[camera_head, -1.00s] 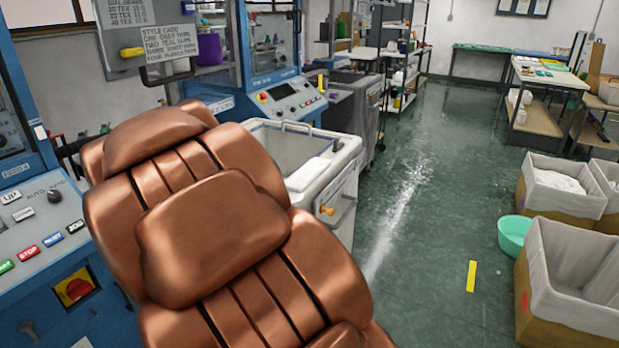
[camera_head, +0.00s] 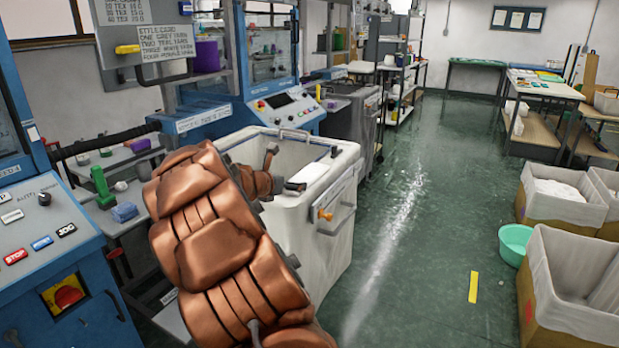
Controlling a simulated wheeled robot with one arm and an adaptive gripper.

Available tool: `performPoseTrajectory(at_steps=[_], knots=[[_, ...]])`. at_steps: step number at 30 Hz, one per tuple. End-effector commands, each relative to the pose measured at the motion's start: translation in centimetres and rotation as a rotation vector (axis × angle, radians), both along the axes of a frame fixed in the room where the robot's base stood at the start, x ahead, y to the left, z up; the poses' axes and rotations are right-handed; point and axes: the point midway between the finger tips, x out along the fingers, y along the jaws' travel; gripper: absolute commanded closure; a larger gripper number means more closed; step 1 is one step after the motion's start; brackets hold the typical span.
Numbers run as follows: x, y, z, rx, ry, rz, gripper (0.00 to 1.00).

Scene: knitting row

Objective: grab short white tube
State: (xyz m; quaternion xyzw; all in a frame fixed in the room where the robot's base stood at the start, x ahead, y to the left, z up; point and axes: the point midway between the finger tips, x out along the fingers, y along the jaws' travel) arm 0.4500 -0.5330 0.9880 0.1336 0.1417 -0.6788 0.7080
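No thing in view can be surely told as the short white tube. A small whitish piece (camera_head: 121,186) lies on the grey shelf at left, between a green cone (camera_head: 103,187) and my copper arm; it is too small to identify. A second pale piece (camera_head: 143,170) lies just beyond it, partly behind my arm.
The white bin (camera_head: 330,225) stands just right of my arm, with a blue machine (camera_head: 215,120) behind. A blue control panel (camera_head: 60,260) is at near left. Lined boxes (camera_head: 575,290) and a green basin (camera_head: 514,243) stand at right. The green floor between is open.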

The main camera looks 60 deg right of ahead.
Motion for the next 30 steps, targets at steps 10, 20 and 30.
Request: performPoseTrajectory(at_steps=[10, 20, 30], knots=[[0.1, -2.5, -1.6, 0.003, -0.001, -0.002, 0.0], [0.2, -5.0, -2.7, 0.001, -0.003, 0.0, 0.0], [0.2, -4.9, -2.6, 0.001, -0.003, 0.0, 0.19]])
